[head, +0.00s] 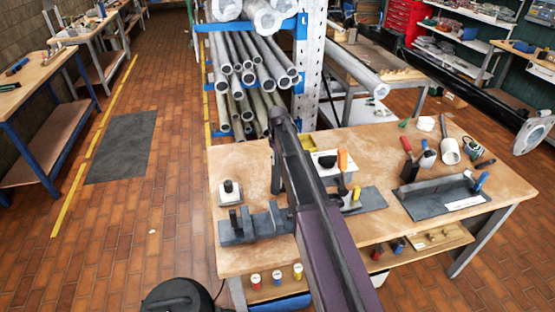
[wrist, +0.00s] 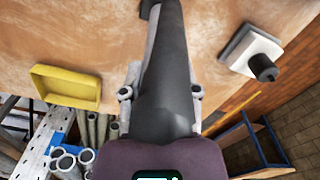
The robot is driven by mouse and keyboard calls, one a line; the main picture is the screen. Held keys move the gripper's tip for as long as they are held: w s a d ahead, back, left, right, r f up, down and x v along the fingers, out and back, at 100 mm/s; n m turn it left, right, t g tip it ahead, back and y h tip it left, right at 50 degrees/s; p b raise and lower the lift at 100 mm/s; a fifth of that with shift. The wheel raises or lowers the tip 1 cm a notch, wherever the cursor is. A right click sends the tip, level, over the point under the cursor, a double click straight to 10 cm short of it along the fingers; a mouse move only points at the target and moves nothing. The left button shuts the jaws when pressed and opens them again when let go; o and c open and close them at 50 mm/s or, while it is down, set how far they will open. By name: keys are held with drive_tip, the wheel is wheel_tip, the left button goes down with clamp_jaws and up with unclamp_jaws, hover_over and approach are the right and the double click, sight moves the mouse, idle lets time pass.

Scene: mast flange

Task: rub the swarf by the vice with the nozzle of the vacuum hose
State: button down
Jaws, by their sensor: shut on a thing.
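My gripper (wrist: 160,93) is shut around a dark grey tube, which I take to be the vacuum nozzle (wrist: 168,55). One finger shows on each side of it. The tube runs away from the gripper to the top edge of the wrist view, over the wooden bench top. In the head view my arm hides most of the gripper and the tube. A grey-blue vice (head: 262,225) sits at the bench's front left, partly behind my arm. I cannot make out the swarf in either view. I cannot tell whether the nozzle touches the bench.
On the workbench (head: 395,150), a white block with a black knob (head: 230,190) stands left of my arm; it also shows in the wrist view (wrist: 252,55). A yellow tray (wrist: 66,86) lies opposite. A dark tray (head: 425,205) is at right. Racked pipes (head: 250,75) stand behind.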

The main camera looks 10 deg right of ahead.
drive_tip(key=shift+d, duration=1.95)
drive_tip(key=shift+a+f, duration=0.1)
drive_tip(key=shift+a, duration=2.1)
drive_tip(key=shift+a, duration=1.9)
drive_tip(key=shift+w, duration=0.5)
drive_tip(key=shift+d, duration=0.1)
